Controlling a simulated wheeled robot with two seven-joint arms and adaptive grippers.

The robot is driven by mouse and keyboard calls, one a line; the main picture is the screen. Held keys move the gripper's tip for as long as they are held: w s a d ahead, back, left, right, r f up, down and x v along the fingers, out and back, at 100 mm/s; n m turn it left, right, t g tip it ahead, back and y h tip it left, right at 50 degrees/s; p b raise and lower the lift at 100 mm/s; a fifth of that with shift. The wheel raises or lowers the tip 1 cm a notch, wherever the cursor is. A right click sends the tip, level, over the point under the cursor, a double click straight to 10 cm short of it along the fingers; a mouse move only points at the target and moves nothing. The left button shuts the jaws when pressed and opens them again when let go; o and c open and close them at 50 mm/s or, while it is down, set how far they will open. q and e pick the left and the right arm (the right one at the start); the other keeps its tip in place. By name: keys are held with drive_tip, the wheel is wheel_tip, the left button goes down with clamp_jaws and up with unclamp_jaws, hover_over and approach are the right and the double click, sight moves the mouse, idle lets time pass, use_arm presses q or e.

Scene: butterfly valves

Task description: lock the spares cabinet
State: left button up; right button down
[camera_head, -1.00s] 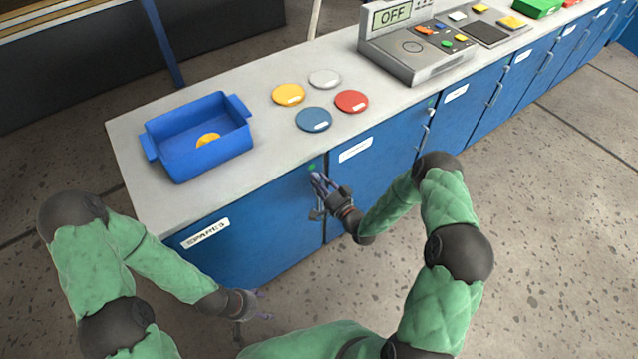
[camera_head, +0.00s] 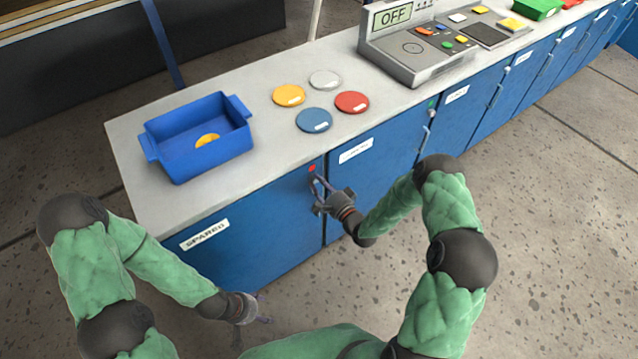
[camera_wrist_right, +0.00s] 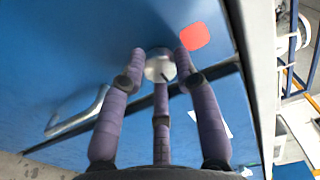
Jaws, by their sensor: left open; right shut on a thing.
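The spares cabinet (camera_head: 255,240) is the blue cabinet at the left end of the counter, with a "SPARES" label (camera_head: 204,234) on its door, which looks closed. A red indicator (camera_head: 312,168) sits near the door's top right corner; it also shows in the right wrist view (camera_wrist_right: 195,37). My right gripper (camera_head: 318,182) is at that corner, its fingers shut around a round silver lock knob (camera_wrist_right: 160,66) just beside the indicator. A door handle (camera_wrist_right: 78,112) is left of the fingers in the wrist view. My left gripper (camera_head: 262,308) is open and empty, low in front of the cabinet.
On the counter (camera_head: 250,190) stand a blue bin (camera_head: 185,160) with a yellow piece inside, several coloured discs (camera_head: 314,120) and a grey console (camera_head: 415,60) reading "OFF". More blue cabinets (camera_head: 375,150) continue to the right. The floor in front is clear.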

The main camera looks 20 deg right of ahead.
drive_tip(key=shift+w+d+r, duration=0.25)
drive_tip(key=shift+w+d, duration=0.05)
drive_tip(key=shift+d, duration=0.15)
drive_tip(key=c, duration=1)
unclamp_jaws()
drive_tip(key=shift+o, duration=0.4)
drive_tip(key=shift+s+f, duration=0.1)
drive_tip(key=shift+f, duration=0.05)
drive_tip(key=shift+a, duration=0.15)
drive_tip(key=shift+s, duration=0.15)
drive_tip(key=v, duration=1.1)
drive_tip(key=shift+s, duration=0.4)
